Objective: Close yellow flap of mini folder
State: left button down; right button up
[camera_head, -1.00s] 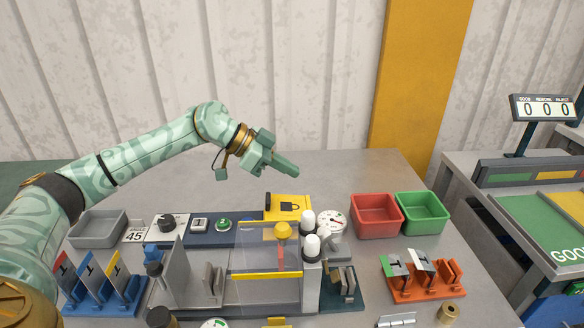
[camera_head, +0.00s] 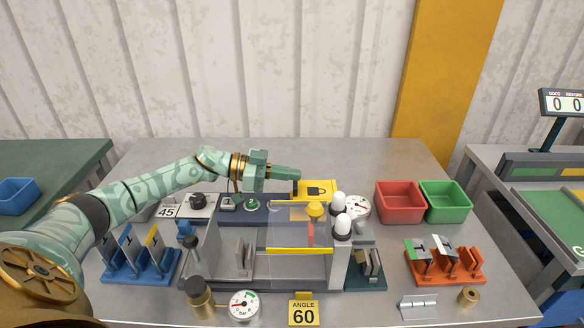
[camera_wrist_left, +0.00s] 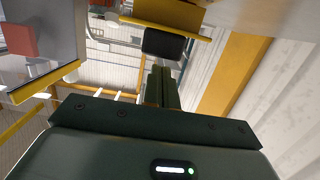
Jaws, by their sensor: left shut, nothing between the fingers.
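The yellow flap (camera_head: 318,190) with a dark padlock mark stands raised at the back of the mini folder (camera_head: 235,285). My left gripper (camera_head: 298,174) is shut and empty. Its fingertips are beside the flap's upper left corner; I cannot tell whether they touch it. In the left wrist view my shut fingers (camera_wrist_left: 162,88) point towards a black block (camera_wrist_left: 163,44) and a yellow part (camera_wrist_left: 170,12), which looks like the flap. My right gripper is not in view.
A red bin (camera_head: 399,203) and a green bin (camera_head: 446,202) stand right of the folder. A blue rack (camera_head: 140,272) is left, an orange rack (camera_head: 443,272) right. The bench behind is clear.

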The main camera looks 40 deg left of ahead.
pick_arm(q)
jog(key=shift+s+f, duration=0.1)
jog(key=shift+f, duration=0.15)
dwell(0.4)
jog(key=p+v, duration=0.1)
jog(key=v, duration=1.5)
jog(key=shift+a+p, duration=0.25)
jog(key=shift+p, duration=0.05)
